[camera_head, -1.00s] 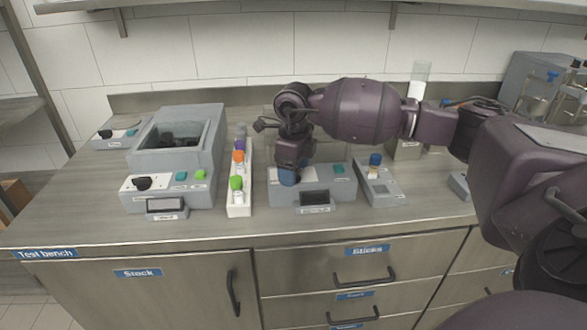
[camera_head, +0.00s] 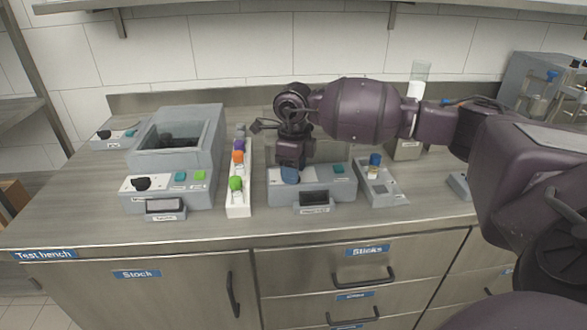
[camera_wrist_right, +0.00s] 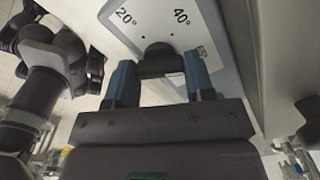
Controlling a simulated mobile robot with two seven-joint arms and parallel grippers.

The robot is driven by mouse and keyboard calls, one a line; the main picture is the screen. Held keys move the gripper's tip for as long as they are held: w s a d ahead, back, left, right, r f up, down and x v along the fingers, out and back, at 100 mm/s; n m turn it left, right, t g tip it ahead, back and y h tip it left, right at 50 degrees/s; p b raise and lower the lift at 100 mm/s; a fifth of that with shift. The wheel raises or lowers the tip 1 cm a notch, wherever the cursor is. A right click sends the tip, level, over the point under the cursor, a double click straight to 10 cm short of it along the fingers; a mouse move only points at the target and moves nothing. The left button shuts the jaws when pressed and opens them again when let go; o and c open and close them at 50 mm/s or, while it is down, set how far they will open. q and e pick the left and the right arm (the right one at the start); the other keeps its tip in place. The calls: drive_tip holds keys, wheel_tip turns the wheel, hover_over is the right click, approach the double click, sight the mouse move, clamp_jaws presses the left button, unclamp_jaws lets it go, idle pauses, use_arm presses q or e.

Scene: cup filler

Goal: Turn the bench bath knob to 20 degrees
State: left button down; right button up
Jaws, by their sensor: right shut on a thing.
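A dark knob (camera_wrist_right: 160,60) sits on a pale dial plate marked 20° and 40° in the right wrist view. The marks lie above it, 20° to the left and 40° to the right. My right gripper (camera_wrist_right: 160,75) is shut on the knob, one blue finger at each side. The knob's pointer direction cannot be told. In the head view, my right gripper (camera_head: 290,176) reaches down onto the left part of the middle grey unit (camera_head: 340,193) and hides its knob. This unit has a teal button and a dark display. My left gripper is not in view.
A grey unit with an open basin (camera_head: 205,150) and its own black knob (camera_head: 142,184) stands to the left. A white rack (camera_head: 240,205) with coloured-cap vials stands between the units. A small grey unit (camera_head: 392,198) with a blue-capped vial is to the right.

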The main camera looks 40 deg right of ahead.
drive_tip(key=n+b, duration=0.1)
drive_tip(key=n, duration=0.7)
drive_tip(key=shift+f+n+b, duration=0.1)
drive_tip(key=shift+n+b, duration=0.2)
drive_tip(key=shift+b, duration=0.05)
drive_tip(key=shift+n, duration=0.9)
drive_tip(key=n+b, duration=0.1)
drive_tip(key=n, duration=0.1)
drive_tip(key=shift+n, duration=0.4)
drive_tip(key=n+b, duration=0.1)
drive_tip(key=n, duration=0.2)
drive_tip(key=shift+n, duration=0.3)
drive_tip(key=n+b, duration=0.1)
drive_tip(key=n, duration=0.2)
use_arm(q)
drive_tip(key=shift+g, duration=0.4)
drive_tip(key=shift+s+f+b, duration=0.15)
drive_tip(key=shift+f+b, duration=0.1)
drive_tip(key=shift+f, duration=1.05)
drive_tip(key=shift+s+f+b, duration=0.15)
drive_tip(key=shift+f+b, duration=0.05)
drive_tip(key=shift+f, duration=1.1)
use_arm(e)
drive_tip(key=shift+n, duration=1.5)
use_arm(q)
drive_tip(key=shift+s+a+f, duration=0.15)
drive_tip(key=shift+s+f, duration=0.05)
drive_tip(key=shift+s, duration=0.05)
use_arm(e)
drive_tip(key=o, duration=0.9)
